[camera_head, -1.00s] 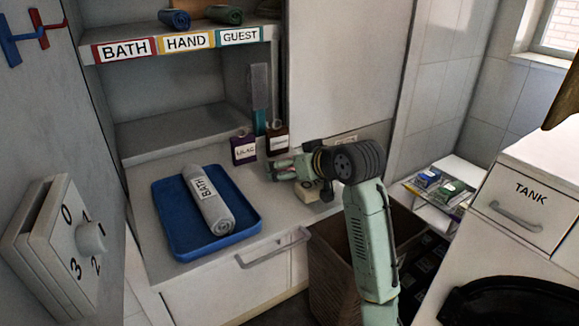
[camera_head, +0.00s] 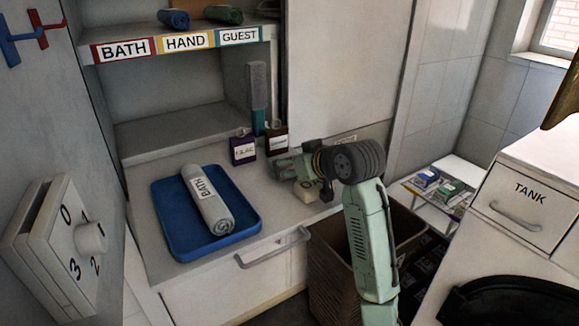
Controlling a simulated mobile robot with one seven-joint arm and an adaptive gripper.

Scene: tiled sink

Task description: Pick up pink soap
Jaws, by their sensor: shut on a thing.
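My gripper (camera_head: 281,169) is low over the grey counter, in front of the small bottles, and points left. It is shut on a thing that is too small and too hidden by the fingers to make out. I cannot make out a pink soap anywhere in the head view. A pale cream block (camera_head: 307,192) sits on the counter just below my wrist, partly covered by it.
A purple labelled bottle (camera_head: 242,150) and a brown one (camera_head: 277,141) stand behind my gripper. A blue tray (camera_head: 165,205) with a rolled grey BATH towel (camera_head: 208,203) lies to the left. A brown basket (camera_head: 335,275) stands below the counter's right end.

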